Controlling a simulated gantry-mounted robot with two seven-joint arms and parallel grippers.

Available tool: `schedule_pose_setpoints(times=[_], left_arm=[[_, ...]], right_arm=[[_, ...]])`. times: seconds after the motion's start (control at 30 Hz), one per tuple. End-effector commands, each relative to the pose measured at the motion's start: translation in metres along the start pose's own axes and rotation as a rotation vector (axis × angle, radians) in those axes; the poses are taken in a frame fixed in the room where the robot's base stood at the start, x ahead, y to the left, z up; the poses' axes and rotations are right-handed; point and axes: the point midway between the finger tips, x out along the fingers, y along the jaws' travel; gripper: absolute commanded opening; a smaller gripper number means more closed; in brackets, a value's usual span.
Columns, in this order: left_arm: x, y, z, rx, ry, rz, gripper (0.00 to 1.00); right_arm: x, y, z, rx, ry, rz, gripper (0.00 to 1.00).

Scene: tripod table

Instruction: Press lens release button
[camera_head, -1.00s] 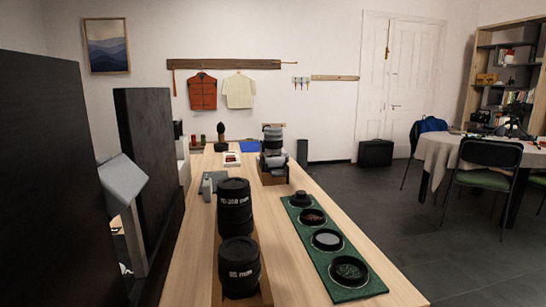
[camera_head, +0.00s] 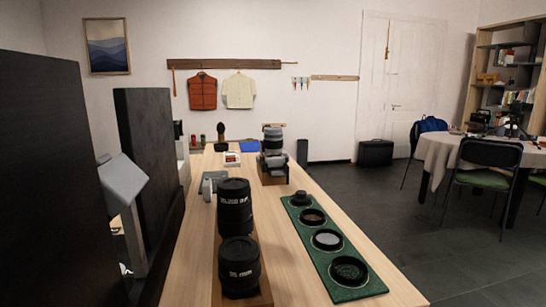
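A camera with a large grey-and-black lens (camera_head: 273,150) stands on a small wooden block (camera_head: 272,176) towards the far end of the table. Its lens release button is too small to make out. Two black lenses stand upright near the front, a taller one (camera_head: 234,205) behind and a shorter one (camera_head: 239,268) nearer me, on a wooden strip. No gripper is in view. The grey and black panels at the left do not show any gripper fingers.
A green mat (camera_head: 320,262) with several round black filters and caps lies on the right of the wooden table (camera_head: 304,287). Small items, a white tray (camera_head: 232,159) and a blue pad (camera_head: 249,146), lie further back. A draped table (camera_head: 441,160) with chairs stands at the right.

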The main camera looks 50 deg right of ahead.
Motion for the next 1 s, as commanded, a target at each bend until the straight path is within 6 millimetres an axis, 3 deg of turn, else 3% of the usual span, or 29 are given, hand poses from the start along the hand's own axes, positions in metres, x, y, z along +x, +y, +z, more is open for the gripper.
schedule_pose_setpoints(times=[0.03,0.27,1.0], left_arm=[[0.0001,-0.0005,0.0002,0.002,0.0,-0.001,0.36],[0.0001,-0.0007,0.0003,0.003,-0.001,-0.002,0.01],[-0.0001,0.0023,-0.0006,-0.01,0.001,0.008,0.0]], right_arm=[[0.0001,0.0005,0.0002,-0.002,0.0,0.002,0.0],[0.0001,0.001,0.0003,-0.004,-0.001,0.003,0.0],[0.0,-0.0014,-0.0004,0.006,0.001,-0.004,0.0]])
